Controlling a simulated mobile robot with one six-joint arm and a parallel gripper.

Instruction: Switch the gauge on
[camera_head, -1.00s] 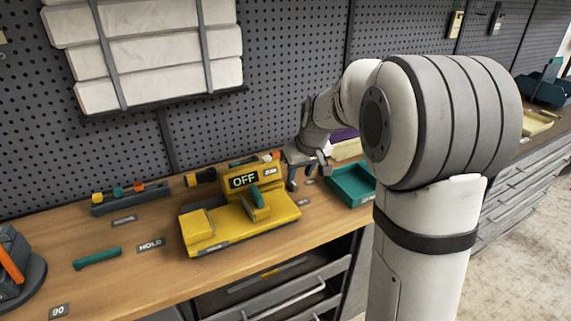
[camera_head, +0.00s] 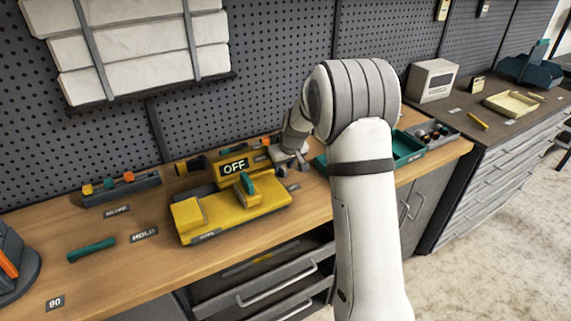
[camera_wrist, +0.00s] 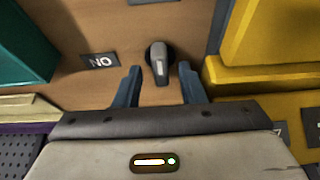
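The yellow gauge (camera_head: 235,210) sits on the wooden bench, and its display (camera_head: 234,167) reads OFF. A yellow part of it fills the right of the wrist view (camera_wrist: 275,40). A small grey knob with a pale lever (camera_wrist: 159,62) sits on the bench beside it. A label (camera_wrist: 100,61) left of the knob looks like ON seen upside down. My gripper (camera_wrist: 160,72) is open, its blue fingers on either side of the knob's lever, with gaps visible on both sides. In the head view my gripper (camera_head: 286,166) is just right of the gauge.
A teal tray (camera_head: 408,147) stands right of my arm. A rack with coloured pieces (camera_head: 122,187), a teal bar (camera_head: 91,250) and a HOLD label (camera_head: 144,235) lie to the left. White packs (camera_head: 140,50) hang on the pegboard.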

